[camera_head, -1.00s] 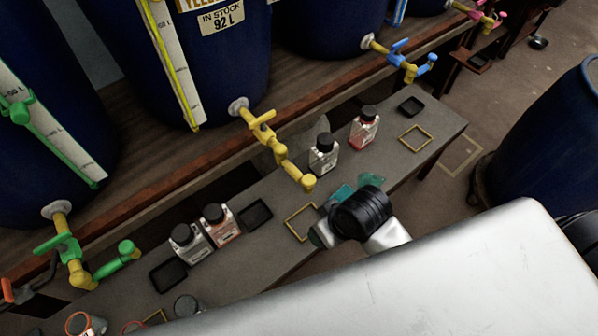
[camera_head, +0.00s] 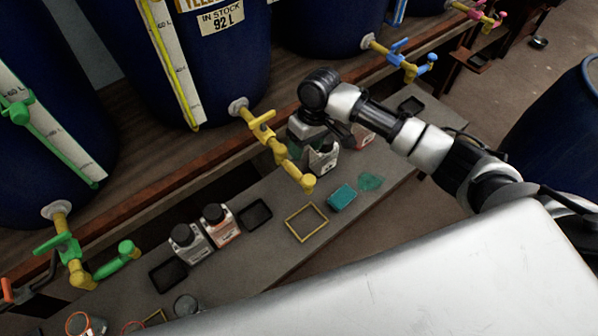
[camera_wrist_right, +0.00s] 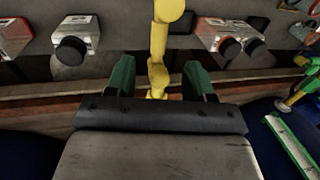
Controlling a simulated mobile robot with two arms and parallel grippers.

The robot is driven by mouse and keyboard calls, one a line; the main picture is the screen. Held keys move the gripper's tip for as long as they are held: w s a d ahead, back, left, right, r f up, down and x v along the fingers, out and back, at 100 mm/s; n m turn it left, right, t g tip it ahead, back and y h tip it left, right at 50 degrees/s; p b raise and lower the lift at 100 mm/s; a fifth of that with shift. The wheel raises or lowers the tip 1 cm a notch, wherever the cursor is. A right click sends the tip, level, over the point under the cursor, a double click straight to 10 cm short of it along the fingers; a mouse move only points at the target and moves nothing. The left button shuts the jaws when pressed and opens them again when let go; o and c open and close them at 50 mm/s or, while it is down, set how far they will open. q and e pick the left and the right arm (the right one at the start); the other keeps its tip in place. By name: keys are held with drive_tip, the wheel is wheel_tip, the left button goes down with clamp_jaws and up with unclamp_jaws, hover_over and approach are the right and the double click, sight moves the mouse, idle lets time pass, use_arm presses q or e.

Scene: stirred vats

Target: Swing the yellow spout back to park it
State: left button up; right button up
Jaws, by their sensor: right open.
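The yellow spout (camera_head: 294,171) hangs from the yellow tap (camera_head: 262,120) of the middle blue vat and points out over the bench. My right gripper (camera_head: 303,150) is open beside the spout's right side in the head view, near its upper joint. In the right wrist view the spout (camera_wrist_right: 159,45) runs between the two green fingers of the gripper (camera_wrist_right: 158,68), with a gap on each side. I cannot tell how deep it sits between them. My wrist partly hides the bottles behind it. My left gripper is not in view.
Two bottles (camera_head: 202,233) stand on the grey bench (camera_head: 255,265) left of the spout. A yellow square frame (camera_head: 307,222), a teal block (camera_head: 342,197) and a black tray (camera_head: 255,213) lie nearby. A green tap (camera_head: 68,248) and a blue tap (camera_head: 400,56) flank it.

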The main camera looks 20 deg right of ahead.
sight(299, 174)
drive_tip(key=f, duration=0.3)
drive_tip(key=a+f, duration=0.1)
drive_tip(key=f, duration=0.3)
drive_tip(key=a+f, duration=0.1)
drive_tip(key=f, duration=0.2)
drive_tip(key=shift+s+f, duration=0.2)
drive_tip(key=shift+s, duration=0.15)
